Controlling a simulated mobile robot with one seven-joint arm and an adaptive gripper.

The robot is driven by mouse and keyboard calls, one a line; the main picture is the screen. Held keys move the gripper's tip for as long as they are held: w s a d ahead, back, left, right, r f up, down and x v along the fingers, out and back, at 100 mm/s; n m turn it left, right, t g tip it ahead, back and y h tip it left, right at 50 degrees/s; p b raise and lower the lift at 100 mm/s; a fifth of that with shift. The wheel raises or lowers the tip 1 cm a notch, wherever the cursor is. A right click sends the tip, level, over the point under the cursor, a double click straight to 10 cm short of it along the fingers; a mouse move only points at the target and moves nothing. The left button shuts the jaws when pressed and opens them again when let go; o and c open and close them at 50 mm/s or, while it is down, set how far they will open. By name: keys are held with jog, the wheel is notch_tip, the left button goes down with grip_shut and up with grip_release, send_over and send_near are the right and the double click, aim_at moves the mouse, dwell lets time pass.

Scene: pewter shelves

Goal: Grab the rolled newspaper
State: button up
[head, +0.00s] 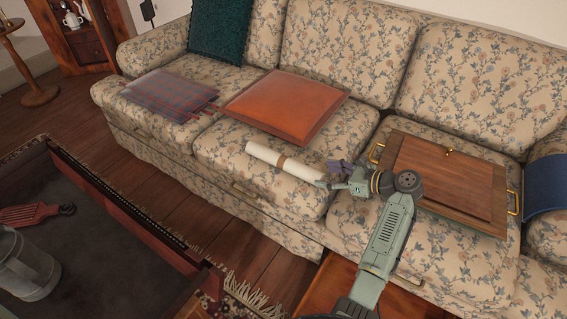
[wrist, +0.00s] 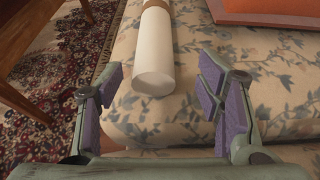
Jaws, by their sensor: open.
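The rolled newspaper (head: 286,160) is a white roll with a brown band, lying on the middle seat cushion of the floral sofa near its front edge. In the wrist view the roll (wrist: 154,60) points its near round end at my gripper, a little ahead of the fingertips. My gripper (wrist: 154,82) is open, its purple-padded fingers spread to either side of the line of the roll, with nothing between them. In the head view my gripper (head: 335,176) is at the roll's right end; whether they touch cannot be told there.
An orange cushion (head: 283,104) lies behind the roll, and a plaid cloth item (head: 170,93) lies to the left. A wooden panel with brass handles (head: 445,180) lies on the right seat. A dark low table (head: 100,225) stands in front of the sofa.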

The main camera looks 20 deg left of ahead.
aim_at(320, 175)
jog(key=x, duration=0.5)
jog(key=shift+s+a, duration=0.2)
jog(key=shift+s, duration=0.15)
jog(key=shift+r, duration=0.1)
jog(key=c, duration=1.3)
